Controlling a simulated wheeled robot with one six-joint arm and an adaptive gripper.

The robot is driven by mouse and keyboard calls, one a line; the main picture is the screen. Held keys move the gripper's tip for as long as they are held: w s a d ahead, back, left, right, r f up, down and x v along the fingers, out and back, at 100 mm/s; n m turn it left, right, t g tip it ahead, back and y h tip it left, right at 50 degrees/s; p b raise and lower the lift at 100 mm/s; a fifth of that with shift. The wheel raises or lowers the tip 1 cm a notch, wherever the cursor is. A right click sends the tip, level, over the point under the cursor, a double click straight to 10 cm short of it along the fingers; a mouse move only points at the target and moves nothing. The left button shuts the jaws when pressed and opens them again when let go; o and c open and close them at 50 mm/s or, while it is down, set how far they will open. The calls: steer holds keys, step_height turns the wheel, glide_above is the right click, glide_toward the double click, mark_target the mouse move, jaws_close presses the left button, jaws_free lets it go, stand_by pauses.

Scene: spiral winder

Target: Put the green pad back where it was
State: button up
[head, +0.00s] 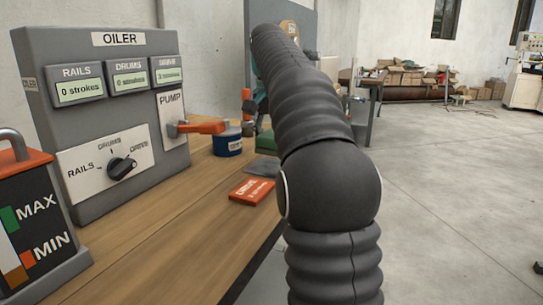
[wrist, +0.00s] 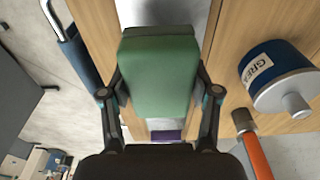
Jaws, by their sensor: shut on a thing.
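The green pad (wrist: 160,62) is between the two fingers of my gripper (wrist: 162,92) in the wrist view, and the fingers are shut on it from both sides. Bench wood and a pale surface show behind the pad, but I cannot tell whether it touches anything below. In the head view my arm covers most of the gripper. A green piece, likely the pad (head: 266,142), shows just left of the arm, beyond the bench's near end.
The grey oiler (head: 110,115) with its orange pump lever (head: 198,127) stands on the bench at left. A blue grease tin (head: 228,146) stands close to the gripper, also right in the wrist view (wrist: 272,72). A red box (head: 252,191) lies nearer. Open floor (head: 450,200) is right.

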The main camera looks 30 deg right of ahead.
mark_target(270, 134)
steer(key=shift+w+a+f, duration=0.15)
steer(key=shift+w, duration=0.05)
steer(key=shift+f, duration=0.3)
steer(key=shift+f+b, duration=0.65)
steer(key=shift+f, duration=1.05)
steer(key=shift+f, duration=0.15)
steer(key=o, duration=1.2)
steer(key=shift+s+a+r+p, duration=0.2)
steer(key=shift+r+p, duration=0.15)
steer(key=shift+r, duration=1.6)
steer(key=shift+s+a+r+p, duration=0.15)
steer(key=shift+r+p, duration=0.2)
steer(key=shift+r, duration=1.6)
steer(key=shift+w, duration=0.1)
